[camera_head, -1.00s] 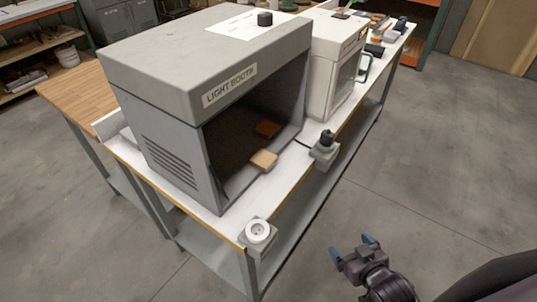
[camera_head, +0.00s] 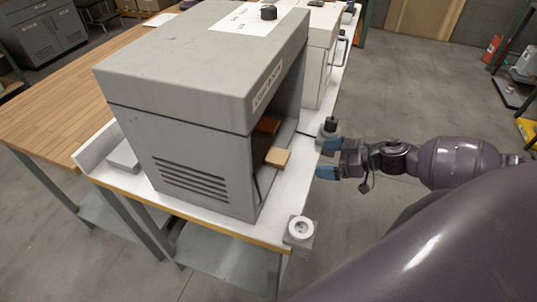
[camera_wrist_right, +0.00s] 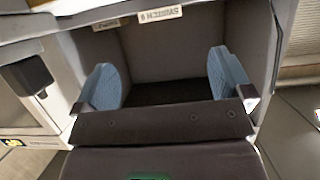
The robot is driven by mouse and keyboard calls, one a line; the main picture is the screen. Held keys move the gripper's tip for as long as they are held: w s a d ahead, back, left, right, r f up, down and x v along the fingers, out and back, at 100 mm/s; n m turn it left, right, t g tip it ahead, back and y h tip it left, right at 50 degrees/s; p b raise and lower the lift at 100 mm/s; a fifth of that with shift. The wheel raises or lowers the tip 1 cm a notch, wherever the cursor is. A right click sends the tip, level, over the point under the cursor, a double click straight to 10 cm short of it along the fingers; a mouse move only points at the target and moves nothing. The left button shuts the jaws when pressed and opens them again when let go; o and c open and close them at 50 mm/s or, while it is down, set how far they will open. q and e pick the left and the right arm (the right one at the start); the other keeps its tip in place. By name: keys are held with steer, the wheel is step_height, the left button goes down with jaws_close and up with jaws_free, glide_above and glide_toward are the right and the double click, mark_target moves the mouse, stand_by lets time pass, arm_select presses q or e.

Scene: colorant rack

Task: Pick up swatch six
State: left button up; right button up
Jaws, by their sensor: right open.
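The wrist view looks upside down into the booth. At its top edge a pale strip (camera_wrist_right: 160,14) reads "SWATCH 6" upside down; it seems to belong to the tan swatch. A second, shaded strip (camera_wrist_right: 108,24) cannot be read. My right gripper (camera_head: 328,160) is open and empty, outside the booth, to the right of the tan swatch and apart from it. Its blue fingers (camera_wrist_right: 166,80) are wide apart. My left gripper is not in view.
The grey light booth (camera_head: 175,75) stands on a white bench (camera_head: 210,222). A small block with a dark knob (camera_head: 330,127) is close to my right gripper. A pale round-topped fixture (camera_head: 300,229) is at the near bench corner. A white cabinet (camera_head: 318,60) stands behind.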

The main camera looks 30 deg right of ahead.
mark_target(288, 158)
steer(key=shift+p+x, duration=0.4)
steer(key=shift+x, duration=4.95)
steer(key=shift+c, duration=0.2)
steer(key=c, duration=1)
